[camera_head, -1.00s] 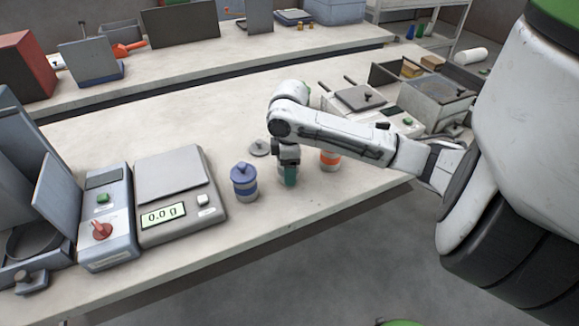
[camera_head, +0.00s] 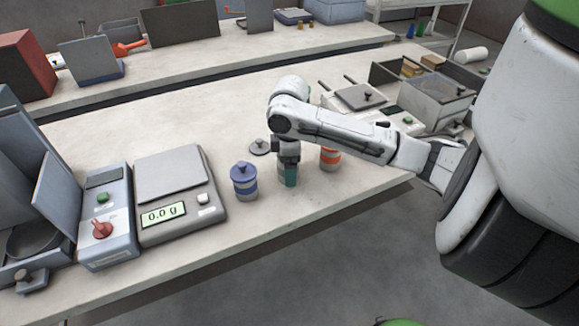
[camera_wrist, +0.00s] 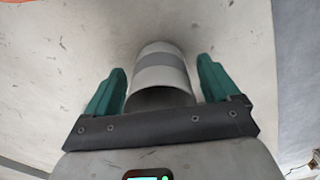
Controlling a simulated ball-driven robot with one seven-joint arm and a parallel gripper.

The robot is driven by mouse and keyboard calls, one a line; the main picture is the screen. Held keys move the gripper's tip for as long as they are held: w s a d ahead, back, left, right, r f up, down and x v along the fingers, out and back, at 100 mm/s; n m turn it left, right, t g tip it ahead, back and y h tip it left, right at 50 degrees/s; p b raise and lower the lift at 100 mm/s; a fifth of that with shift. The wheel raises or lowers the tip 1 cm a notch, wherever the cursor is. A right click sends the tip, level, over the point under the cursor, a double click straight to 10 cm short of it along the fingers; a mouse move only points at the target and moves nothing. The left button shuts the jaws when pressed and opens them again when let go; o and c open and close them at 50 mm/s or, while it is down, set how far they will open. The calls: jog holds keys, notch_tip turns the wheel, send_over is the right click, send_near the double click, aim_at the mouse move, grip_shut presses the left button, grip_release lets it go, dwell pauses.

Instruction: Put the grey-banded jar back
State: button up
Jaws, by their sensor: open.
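The grey-banded jar (camera_wrist: 160,72) is pale with a darker grey band and shows in the wrist view between the two teal fingers. Its near end looks open, with a dark inside. My gripper (camera_wrist: 161,85) is open around it, with a gap on each side. In the head view my gripper (camera_head: 290,175) is low over the bench and hides most of the jar (camera_head: 281,170). A grey lid with a knob (camera_head: 260,147) lies on the bench just behind and left of the gripper.
A blue-banded lidded jar (camera_head: 244,181) stands left of my gripper, and an orange-banded jar (camera_head: 329,159) stands right, partly behind my arm. The scale (camera_head: 178,195) reads 0.0 g. A sealer-like machine (camera_head: 108,215) stands farther left. The bench's front edge is close.

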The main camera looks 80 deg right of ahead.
notch_tip(320, 180, up, 11)
jog(key=shift+r, duration=0.15)
dwell(1.7)
